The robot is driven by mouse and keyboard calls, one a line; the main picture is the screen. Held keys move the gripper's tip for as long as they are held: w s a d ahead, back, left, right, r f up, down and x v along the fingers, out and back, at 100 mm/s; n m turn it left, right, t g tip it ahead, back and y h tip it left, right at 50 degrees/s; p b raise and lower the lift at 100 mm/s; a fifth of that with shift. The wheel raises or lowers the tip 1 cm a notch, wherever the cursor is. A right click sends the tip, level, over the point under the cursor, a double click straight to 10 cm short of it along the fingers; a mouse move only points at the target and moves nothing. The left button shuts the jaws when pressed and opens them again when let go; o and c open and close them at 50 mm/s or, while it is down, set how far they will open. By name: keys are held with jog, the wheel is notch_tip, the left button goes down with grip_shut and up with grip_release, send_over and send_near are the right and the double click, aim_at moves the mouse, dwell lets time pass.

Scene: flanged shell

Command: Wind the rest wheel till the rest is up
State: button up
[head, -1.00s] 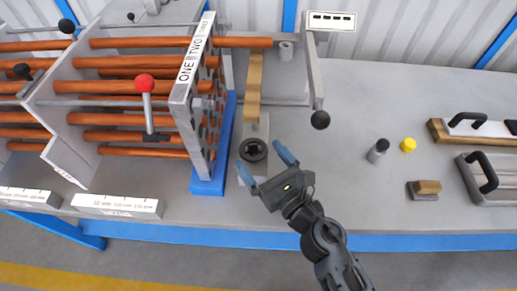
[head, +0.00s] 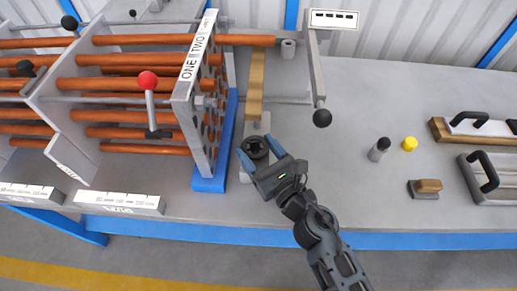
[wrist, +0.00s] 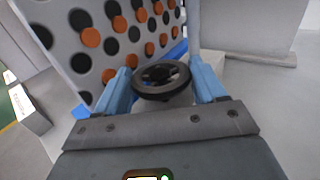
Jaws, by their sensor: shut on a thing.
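The rest wheel is a small black handwheel (head: 255,148) on a grey block in front of the plate labelled ONE TWO. It also shows in the wrist view (wrist: 161,79), between the blue fingers. My gripper (head: 259,157) is shut on the wheel, with one blue finger on each side of its rim. The rest (head: 256,88) is a tan wooden bar running back from behind the wheel, beside the plate. A copper tube (head: 247,40) passes over its far end. I cannot tell how high the rest stands against the tubes.
The holed plate (head: 197,110) with copper tubes stands close left of my gripper. A lever with a black knob (head: 322,118) hangs to the right. A grey cylinder (head: 379,149), a yellow cap (head: 409,144) and handled tools lie farther right. The bench between is clear.

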jog(key=shift+c, duration=1)
jog(key=shift+s+f+m+t+h+b, duration=0.1)
jog(key=shift+m+t+h+b, duration=0.55)
jog(key=shift+h+b, duration=0.4)
jog(key=shift+a+m+t+h+b, duration=0.25)
jog(key=shift+m+t+h+b, duration=0.2)
jog(key=shift+m+h+b, duration=0.7)
jog(key=h, duration=0.1)
jog(key=m+h+b, duration=0.1)
jog(key=h, duration=0.1)
jog(key=shift+a+m+t, duration=0.15)
jog(key=shift+m+t, duration=0.15)
jog(key=m+h, duration=0.1)
jog(key=h, duration=0.1)
jog(key=m+h, duration=0.1)
jog(key=h, duration=0.1)
jog(key=m+h, duration=0.2)
jog(key=shift+a+r+h+b, duration=0.2)
jog(key=shift+a+h+b, duration=0.1)
jog(key=shift+a+h, duration=0.1)
jog(key=shift+m+g+h, duration=0.9)
jog(key=shift+m+h, duration=0.5)
jog(key=shift+h, duration=0.5)
jog(key=shift+f+h, duration=0.1)
jog(key=shift+h, duration=0.2)
